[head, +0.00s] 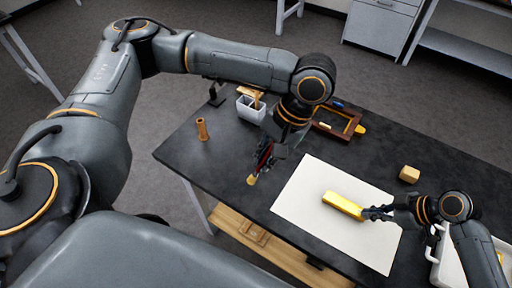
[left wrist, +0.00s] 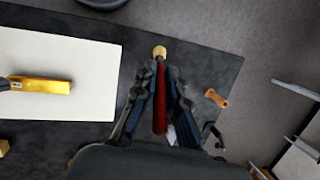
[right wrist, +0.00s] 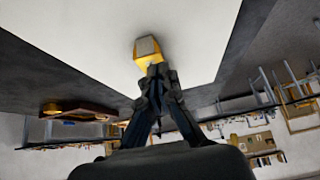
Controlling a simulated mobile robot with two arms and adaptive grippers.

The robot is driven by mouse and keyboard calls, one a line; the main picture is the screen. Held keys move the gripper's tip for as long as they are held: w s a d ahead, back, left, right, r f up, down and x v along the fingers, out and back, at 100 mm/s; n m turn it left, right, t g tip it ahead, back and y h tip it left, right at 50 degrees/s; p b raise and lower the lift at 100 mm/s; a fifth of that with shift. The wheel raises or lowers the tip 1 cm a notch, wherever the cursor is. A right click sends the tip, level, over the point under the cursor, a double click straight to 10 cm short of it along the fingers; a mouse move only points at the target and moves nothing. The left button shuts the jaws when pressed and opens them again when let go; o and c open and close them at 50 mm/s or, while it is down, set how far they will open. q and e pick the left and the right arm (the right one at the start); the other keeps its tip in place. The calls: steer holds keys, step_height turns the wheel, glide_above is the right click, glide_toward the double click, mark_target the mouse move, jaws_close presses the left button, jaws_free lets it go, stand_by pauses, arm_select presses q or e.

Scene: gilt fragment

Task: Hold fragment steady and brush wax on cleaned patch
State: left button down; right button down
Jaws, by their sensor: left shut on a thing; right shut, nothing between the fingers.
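The gilt fragment (head: 343,205), a gold bar, lies on a white sheet (head: 300,190) on the dark table. It also shows in the left wrist view (left wrist: 45,86) and end-on in the right wrist view (right wrist: 148,48). My left gripper (head: 265,156) is shut on a brush with a red handle (left wrist: 160,100) and pale yellow tip (head: 252,179). It holds the brush left of the sheet, apart from the fragment. My right gripper (head: 369,213) is shut at the fragment's right end; I cannot tell whether it touches. The cleaned patch cannot be made out.
A white container (head: 250,110) and a brown cylinder (head: 202,129) stand at the table's far left. A wooden frame (head: 322,127) lies at the back. A tan block (head: 409,174) sits right of the sheet. A white tray (head: 434,273) is near my right arm.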

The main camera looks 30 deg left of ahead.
arm_select(q)
steer(key=shift+f+b, duration=0.4)
steer(key=shift+f, duration=0.05)
arm_select(e)
steer(key=shift+f, duration=0.55)
steer(key=shift+s+d+f, duration=0.1)
steer(key=shift+s+f, duration=0.1)
steer(key=shift+f, duration=0.05)
stand_by(3.7)
arm_select(q)
steer(key=w+d+f+t+h, duration=0.1)
steer(key=w+d, duration=0.5)
steer(key=d, duration=0.1)
steer(key=w+d+f+t+h, duration=0.1)
steer(key=w+d+f, duration=0.1)
steer(key=w+d, duration=0.3)
steer(key=d, duration=0.2)
steer(key=shift+w+d+f+t+h, duration=0.25)
steer(key=shift+w+d+t+h, duration=0.1)
steer(key=shift+d+t+h, duration=0.05)
